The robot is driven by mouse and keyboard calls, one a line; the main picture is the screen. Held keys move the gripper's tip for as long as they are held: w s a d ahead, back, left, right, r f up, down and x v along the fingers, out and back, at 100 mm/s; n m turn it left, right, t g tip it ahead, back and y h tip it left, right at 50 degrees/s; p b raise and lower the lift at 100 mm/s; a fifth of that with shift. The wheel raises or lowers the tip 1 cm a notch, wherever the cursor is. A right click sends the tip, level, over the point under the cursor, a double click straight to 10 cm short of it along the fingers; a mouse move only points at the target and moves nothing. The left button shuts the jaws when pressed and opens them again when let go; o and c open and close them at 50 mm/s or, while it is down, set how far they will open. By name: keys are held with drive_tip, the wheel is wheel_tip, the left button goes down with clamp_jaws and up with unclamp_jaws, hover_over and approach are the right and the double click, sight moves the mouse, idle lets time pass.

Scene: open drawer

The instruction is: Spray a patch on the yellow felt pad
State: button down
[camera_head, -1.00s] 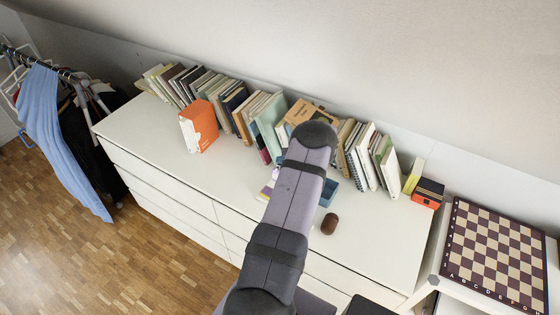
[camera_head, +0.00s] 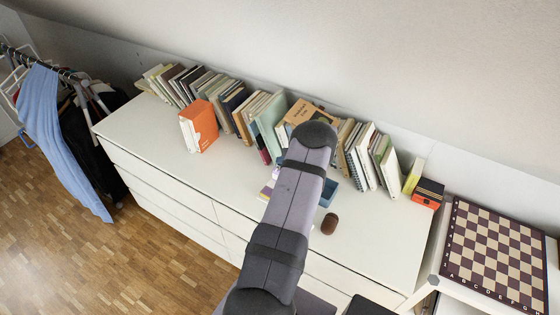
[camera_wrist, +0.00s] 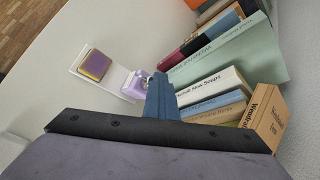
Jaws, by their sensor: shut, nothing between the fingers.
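The felt pad (camera_wrist: 94,65) lies on a white board (camera_wrist: 80,73) on the dresser top. Its top shows a large purple area with yellow along the edges. In the head view the pad (camera_head: 265,192) shows just left of my arm. A lavender and white spray bottle (camera_wrist: 134,85) stands beside the board. It shows as a small pale shape (camera_head: 276,172) in the head view. My gripper (camera_wrist: 158,84) is shut and empty, its blue-grey fingers close beside the bottle in the picture. Whether they touch it I cannot tell.
A row of books (camera_head: 245,112) lines the wall behind, and an orange binder (camera_head: 200,126) stands at left. A chessboard (camera_head: 495,255) lies at far right.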

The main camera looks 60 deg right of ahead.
drive_tip(key=shift+s+a+f+b, duration=0.1)
drive_tip(key=shift+a+f+b, duration=0.05)
drive_tip(key=shift+f+b, duration=0.3)
drive_tip(key=shift+s+a+f+b, duration=0.1)
drive_tip(key=shift+a+f+b, duration=0.05)
drive_tip(key=shift+f+b, duration=0.3)
idle(0.3)
drive_tip(key=shift+w+r, duration=0.1)
drive_tip(key=shift+r, duration=0.2)
wheel_tip(320, 180, up, 6)
drive_tip(key=p, duration=0.3)
drive_tip(key=shift+w+d+r, duration=0.15)
drive_tip(key=shift+d, duration=0.15)
idle(0.9)
